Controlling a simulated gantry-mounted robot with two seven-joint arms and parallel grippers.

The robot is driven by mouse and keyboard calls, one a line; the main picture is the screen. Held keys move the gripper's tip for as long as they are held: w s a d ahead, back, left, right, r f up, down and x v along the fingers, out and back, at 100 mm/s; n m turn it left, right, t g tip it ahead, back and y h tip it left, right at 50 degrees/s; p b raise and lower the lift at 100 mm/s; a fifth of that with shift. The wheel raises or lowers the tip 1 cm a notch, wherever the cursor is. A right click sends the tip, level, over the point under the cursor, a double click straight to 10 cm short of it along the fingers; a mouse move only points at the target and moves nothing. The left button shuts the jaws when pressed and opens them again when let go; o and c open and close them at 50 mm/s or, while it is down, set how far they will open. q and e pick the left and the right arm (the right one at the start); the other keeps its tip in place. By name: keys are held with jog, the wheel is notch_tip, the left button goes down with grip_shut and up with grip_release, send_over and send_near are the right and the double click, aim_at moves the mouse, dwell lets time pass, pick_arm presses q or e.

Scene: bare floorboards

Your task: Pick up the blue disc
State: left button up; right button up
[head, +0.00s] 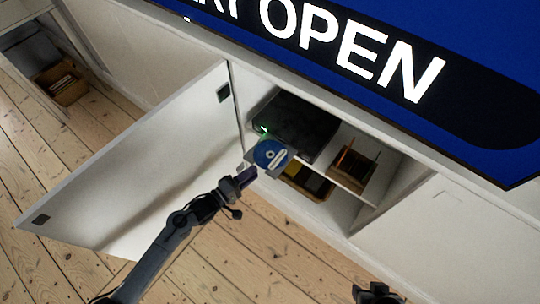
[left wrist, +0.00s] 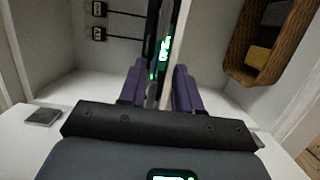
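The blue disc (head: 270,154), with a pale centre, lies on a grey tray sticking out of a black player (head: 293,126) on the cabinet shelf. My left gripper (head: 249,173) is at the tray's front left edge, close to the disc. In the left wrist view its two purple fingers (left wrist: 160,88) are apart, with a thin edge-on strip between them. I cannot tell whether that strip is disc or tray, or whether a finger touches it. The player's green display (left wrist: 165,48) shows just beyond. My right gripper (head: 375,292) is at the bottom edge, partly cut off.
The white cabinet door (head: 140,165) stands open to the left of my left arm. A wicker basket (head: 353,167) is right of the player; another basket (head: 308,181) sits on the shelf below. A large screen (head: 400,60) overhangs the cabinet top. Floorboards in front are clear.

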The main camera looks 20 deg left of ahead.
aim_at(262, 163)
pick_arm(q)
jog(key=b+x, duration=0.3)
jog(key=x, duration=0.2)
jog(key=shift+w+a+r+b, duration=0.15)
jog(key=shift+w+a+b, duration=0.1)
jog(key=shift+w+b, duration=0.1)
jog(key=shift+w+d+r, duration=0.1)
jog(key=shift+w+d, duration=0.1)
jog(key=shift+s, duration=0.1)
grip_shut()
